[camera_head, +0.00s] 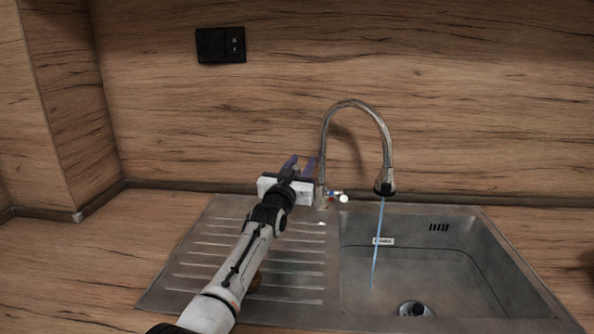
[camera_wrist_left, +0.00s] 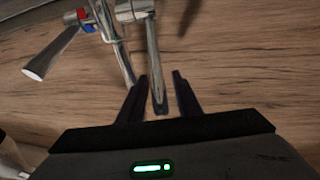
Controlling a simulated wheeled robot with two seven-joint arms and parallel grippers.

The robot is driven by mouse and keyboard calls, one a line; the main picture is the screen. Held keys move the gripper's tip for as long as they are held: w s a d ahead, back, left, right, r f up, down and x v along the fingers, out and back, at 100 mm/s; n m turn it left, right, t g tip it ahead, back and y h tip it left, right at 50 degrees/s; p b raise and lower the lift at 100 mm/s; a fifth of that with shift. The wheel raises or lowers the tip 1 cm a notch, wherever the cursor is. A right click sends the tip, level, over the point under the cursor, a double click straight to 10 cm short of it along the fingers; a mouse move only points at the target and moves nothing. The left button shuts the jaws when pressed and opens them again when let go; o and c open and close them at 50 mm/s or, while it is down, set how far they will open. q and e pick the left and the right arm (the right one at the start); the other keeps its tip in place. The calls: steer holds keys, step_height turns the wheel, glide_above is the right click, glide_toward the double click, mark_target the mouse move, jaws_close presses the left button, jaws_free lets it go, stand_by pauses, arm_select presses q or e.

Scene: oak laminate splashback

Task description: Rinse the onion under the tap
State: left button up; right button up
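The chrome tap (camera_head: 388,150) arches over the sink basin (camera_head: 410,262), and a thin blue stream of water (camera_head: 377,243) falls from its spout. My left gripper (camera_head: 301,163) is beside the foot of the tap, on its left. In the left wrist view its two dark fingers (camera_wrist_left: 158,84) stand apart, with a chrome part of the tap (camera_wrist_left: 154,62) showing between them; I cannot tell whether they touch it. My right gripper is not in view.
A tap handle (camera_head: 343,198) with red and blue marks sits at the tap's foot; it also shows in the left wrist view (camera_wrist_left: 38,66). A black wall socket (camera_head: 220,45) is on the wood splashback. The counter left of the drainboard (camera_head: 100,265) is clear.

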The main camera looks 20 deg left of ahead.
arm_select(q)
steer(key=s+p, duration=0.4)
steer(key=p, duration=0.3)
steer(key=shift+s+r, duration=0.1)
steer(key=shift+s, duration=0.3)
steer(key=shift+s+f+b, duration=0.1)
steer(key=shift+s+f, duration=0.1)
steer(key=shift+s, duration=0.65)
steer(key=shift+s+f+b, duration=0.15)
steer(key=shift+s+f, duration=0.1)
steer(key=shift+s, duration=0.65)
steer(key=shift+s+f+b, duration=0.1)
steer(key=shift+s+f, duration=0.1)
steer(key=shift+s, duration=0.65)
